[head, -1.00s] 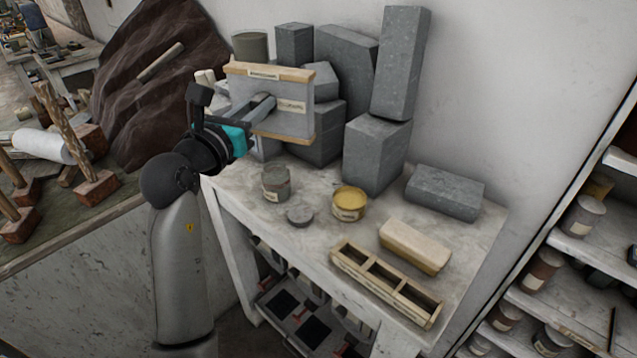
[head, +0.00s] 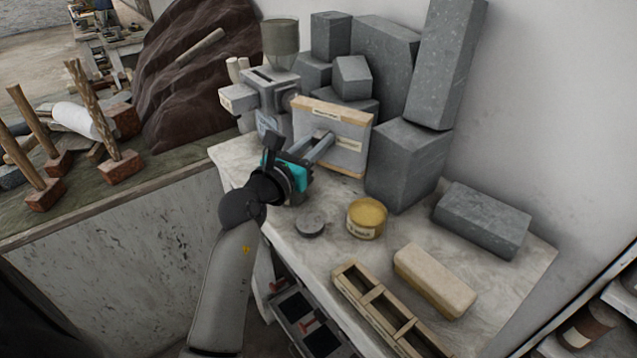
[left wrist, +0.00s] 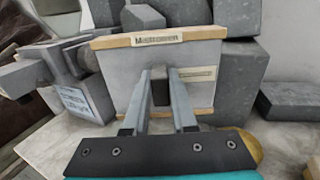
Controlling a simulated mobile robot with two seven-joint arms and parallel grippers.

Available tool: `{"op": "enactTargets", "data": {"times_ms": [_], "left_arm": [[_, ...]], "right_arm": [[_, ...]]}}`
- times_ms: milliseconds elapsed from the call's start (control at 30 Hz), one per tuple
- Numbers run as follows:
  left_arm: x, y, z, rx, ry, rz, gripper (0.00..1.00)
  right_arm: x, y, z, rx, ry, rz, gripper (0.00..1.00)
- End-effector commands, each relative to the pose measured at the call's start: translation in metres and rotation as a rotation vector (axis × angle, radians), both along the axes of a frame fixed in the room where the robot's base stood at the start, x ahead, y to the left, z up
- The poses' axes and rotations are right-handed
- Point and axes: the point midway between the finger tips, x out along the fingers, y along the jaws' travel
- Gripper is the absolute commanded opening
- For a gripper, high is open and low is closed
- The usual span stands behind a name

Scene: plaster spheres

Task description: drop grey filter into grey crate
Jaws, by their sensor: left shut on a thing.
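The grey filter appears to be the flat grey panel (head: 347,135) with pale wooden strips along its top and bottom edges and paper labels. My left gripper (head: 320,147) is shut on it, seemingly by a dark knob on its near face. In the left wrist view the panel (left wrist: 206,88) stands upright in front of the fingers (left wrist: 160,90). It is by the grey blocks; whether its lower edge touches the table is unclear. A grey compartmented container (head: 298,312) under the table may be the grey crate; the table partly hides it. My right gripper is out of view.
On the table (head: 490,275) are a yellow tin (head: 367,219), a grey disc (head: 310,222), a pale block (head: 434,280), a wooden compartment tray (head: 388,315) and several stone blocks (head: 407,165).

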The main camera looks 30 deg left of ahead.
Motion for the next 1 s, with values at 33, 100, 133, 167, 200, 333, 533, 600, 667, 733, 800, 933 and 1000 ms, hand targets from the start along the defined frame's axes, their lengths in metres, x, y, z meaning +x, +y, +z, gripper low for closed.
{"op": "enactTargets", "data": {"times_ms": [33,100,133,167,200,333,533,600,667,733,800,933,1000], "left_arm": [[0.0,0.0,-0.016,0.0,0.002,-0.002,0.0],[0.0,0.0,-0.027,0.0,0.001,-0.001,0.0],[0.0,0.0,-0.03,0.0,0.0,0.0,0.0],[0.0,0.0,-0.033,0.001,-0.001,0.0,0.0],[0.0,0.0,-0.036,0.001,-0.002,-0.001,0.0],[0.0,0.0,-0.045,0.001,-0.002,-0.001,0.0],[0.0,0.0,-0.076,0.001,-0.001,-0.002,0.0],[0.0,0.0,-0.08,0.0,-0.002,0.0,0.0],[0.0,0.0,-0.081,0.0,-0.003,0.001,0.0],[0.0,0.0,-0.08,0.0,-0.003,0.001,0.0],[0.0,0.0,-0.08,0.0,-0.003,0.0,0.0],[0.0,0.0,-0.081,0.0,-0.003,0.0,0.0],[0.0,0.0,-0.084,0.0,-0.003,0.0,0.0]], "right_arm": [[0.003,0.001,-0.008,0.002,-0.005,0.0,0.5],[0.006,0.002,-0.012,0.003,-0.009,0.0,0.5],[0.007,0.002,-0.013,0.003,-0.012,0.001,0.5],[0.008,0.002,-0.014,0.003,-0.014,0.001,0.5],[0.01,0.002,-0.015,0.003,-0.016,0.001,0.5],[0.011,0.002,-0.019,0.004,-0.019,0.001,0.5],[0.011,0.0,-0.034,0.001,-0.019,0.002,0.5],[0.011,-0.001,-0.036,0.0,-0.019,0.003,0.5],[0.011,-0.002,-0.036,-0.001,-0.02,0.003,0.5],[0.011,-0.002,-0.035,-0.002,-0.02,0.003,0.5],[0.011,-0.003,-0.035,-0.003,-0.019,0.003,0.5],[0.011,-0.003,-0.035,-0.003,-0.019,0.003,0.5],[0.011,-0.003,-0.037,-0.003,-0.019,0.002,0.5]]}}
